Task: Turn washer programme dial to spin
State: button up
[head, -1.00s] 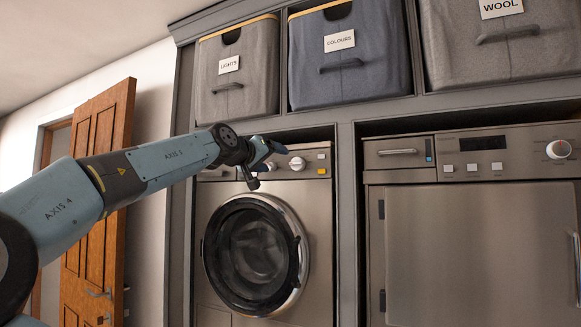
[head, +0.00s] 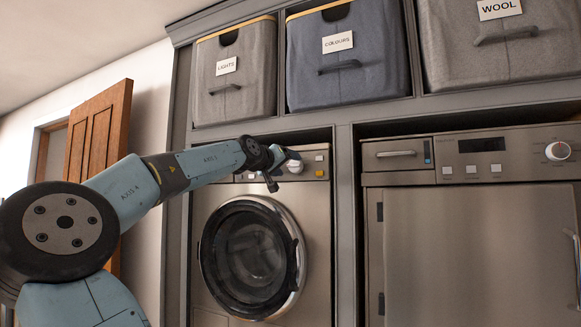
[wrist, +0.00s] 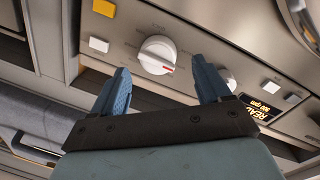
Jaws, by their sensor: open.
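The washer (head: 211,215) with the round door stands at the lower middle of the head view. A large white dial (head: 296,167) on its top panel is partly covered by my gripper (head: 287,158). In the wrist view this dial (wrist: 157,55) has a red mark at its lower right; no programme names are readable. My gripper (wrist: 162,80) is open and empty, with its blue fingertips pointing at the panel on either side of the dial's line. The dial lies beyond the tips, and contact cannot be seen. A smaller knob (wrist: 228,80) is partly behind the right finger.
A yellow button (wrist: 104,8) and a white button (wrist: 99,45) sit beside the dial. A lit display (wrist: 265,101) is at the right. A second machine (head: 465,240) stands to the right. Fabric bins, including the blue one (head: 345,80), sit above. A wooden door (head: 98,140) is at left.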

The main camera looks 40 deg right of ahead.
aim_at(291, 165)
jog(key=shift+x, duration=1.55)
jog(key=shift+c, duration=0.2)
jog(key=c, duration=1)
jog(key=shift+m, duration=0.9)
jog(key=o, duration=1)
jog(key=shift+o, duration=0.2)
jog(key=shift+a, duration=0.1)
jog(key=v, duration=1.3)
jog(key=shift+a, duration=0.25)
